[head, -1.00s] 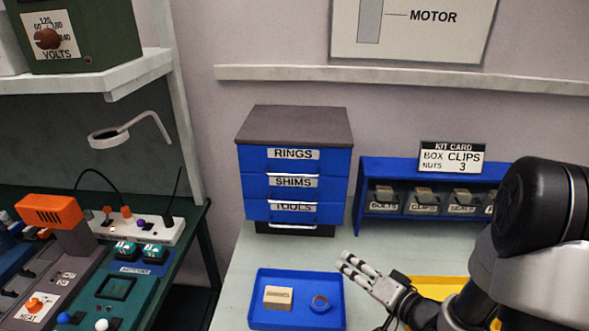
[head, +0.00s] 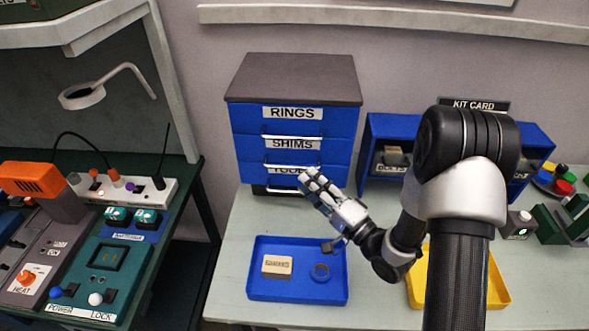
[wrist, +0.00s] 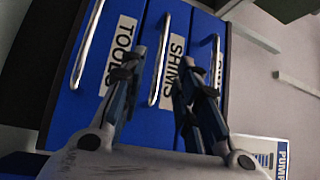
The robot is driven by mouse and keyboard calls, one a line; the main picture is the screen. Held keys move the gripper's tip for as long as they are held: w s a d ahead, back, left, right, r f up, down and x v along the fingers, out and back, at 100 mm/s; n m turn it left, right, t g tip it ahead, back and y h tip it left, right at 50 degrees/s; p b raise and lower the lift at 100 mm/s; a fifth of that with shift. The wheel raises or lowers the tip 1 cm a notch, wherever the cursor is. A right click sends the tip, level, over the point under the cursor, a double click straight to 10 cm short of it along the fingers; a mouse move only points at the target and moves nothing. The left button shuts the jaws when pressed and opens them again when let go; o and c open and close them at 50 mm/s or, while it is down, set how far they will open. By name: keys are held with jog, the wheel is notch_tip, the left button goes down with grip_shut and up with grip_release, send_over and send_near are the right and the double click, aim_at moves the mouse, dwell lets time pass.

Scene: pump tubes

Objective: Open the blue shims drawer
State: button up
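The blue shims drawer (head: 255,150) is the middle one of three in a cabinet with a dark top, and looks shut. Its silver handle (head: 293,167) runs below the SHIMS label. My gripper (head: 309,176) is in front of the cabinet at the tools drawer's height, hiding part of the TOOLS label. In the wrist view the cabinet appears turned on its side. My gripper (wrist: 163,58) is open there, with one finger on each side of the shims handle (wrist: 160,65) in the picture. Contact cannot be told.
The rings drawer (head: 255,117) is above and the tools drawer (head: 252,176) below. A blue tray (head: 262,247) with a block and a ring lies in front. A blue bin rack (head: 378,130) and a yellow tray (head: 495,285) are at the right.

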aim_at(295, 168)
jog(key=x, duration=0.7)
jog(key=shift+b, duration=0.35)
jog(key=shift+c, duration=0.5)
jog(key=shift+d, duration=0.1)
grip_shut()
